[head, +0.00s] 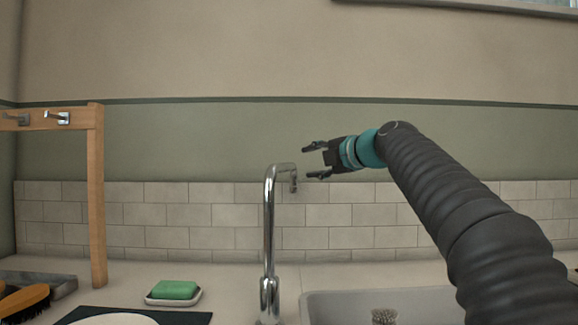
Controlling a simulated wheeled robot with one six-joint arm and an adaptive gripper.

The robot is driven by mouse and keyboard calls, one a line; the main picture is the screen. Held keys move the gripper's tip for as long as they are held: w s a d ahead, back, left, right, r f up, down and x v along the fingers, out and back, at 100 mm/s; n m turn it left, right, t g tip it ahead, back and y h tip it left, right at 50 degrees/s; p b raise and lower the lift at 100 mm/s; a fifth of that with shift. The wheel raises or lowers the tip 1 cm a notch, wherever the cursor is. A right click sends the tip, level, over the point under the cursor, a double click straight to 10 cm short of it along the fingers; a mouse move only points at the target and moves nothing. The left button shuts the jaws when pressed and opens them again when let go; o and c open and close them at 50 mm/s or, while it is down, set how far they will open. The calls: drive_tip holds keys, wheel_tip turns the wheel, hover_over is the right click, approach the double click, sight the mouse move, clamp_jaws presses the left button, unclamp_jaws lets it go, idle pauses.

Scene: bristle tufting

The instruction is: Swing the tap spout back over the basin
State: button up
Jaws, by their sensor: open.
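The chrome tap (269,225) stands upright on the counter, just left of the basin. Its spout (284,167) bends over at the top to the right, with the short outlet end pointing down. The light grey basin (330,300) is at the lower right, partly cut off by the frame and partly behind my arm. My gripper (311,161) is at the spout's height, just right of the outlet in the picture. Its two dark fingers are open and point left. No contact with the spout is visible; the depth between them is hard to tell.
A green sponge (174,289) lies on a white dish (150,299) left of the tap. A wooden frame with hooks (97,200) stands farther left, near a brush (24,300). A round scrubber (384,317) is in the basin. A tiled wall (160,215) runs behind.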

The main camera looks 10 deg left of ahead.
sight(290, 165)
drive_tip(key=p+x, duration=0.4)
drive_tip(key=x, duration=0.6)
drive_tip(key=shift+r, duration=0.1)
drive_tip(key=shift+w+a+f, duration=0.2)
drive_tip(key=shift+w+a, duration=0.15)
clamp_jaws()
